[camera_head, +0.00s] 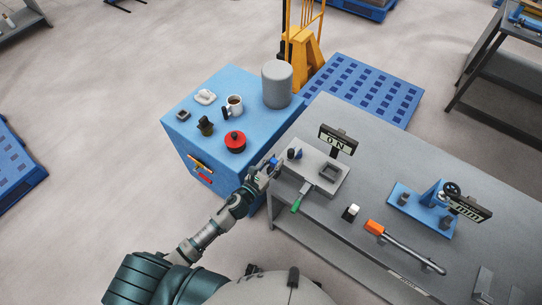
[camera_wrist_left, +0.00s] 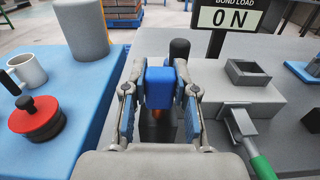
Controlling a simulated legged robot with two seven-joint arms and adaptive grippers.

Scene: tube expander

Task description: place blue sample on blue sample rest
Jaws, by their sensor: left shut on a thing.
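My left gripper (camera_head: 267,170) is at the left end of the grey bond-load fixture (camera_head: 318,165). It is shut on the blue sample (camera_wrist_left: 160,88), which shows between the fingers in the left wrist view (camera_wrist_left: 158,100). The sample is upright, with a copper-coloured part under its blue top. A dark square block (camera_wrist_left: 157,130) lies below it, between the fingers; I cannot tell whether they touch, or whether this block is the blue sample rest. My right gripper is not in view.
A 0 N display (camera_head: 338,140) stands behind the fixture, and a green-handled lever (camera_head: 297,205) sticks out in front. The blue cabinet (camera_head: 185,135) at left holds a red pot (camera_head: 235,141), a mug (camera_head: 233,105) and a grey cylinder (camera_head: 277,84). A blue tool stand (camera_head: 425,215) is at right.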

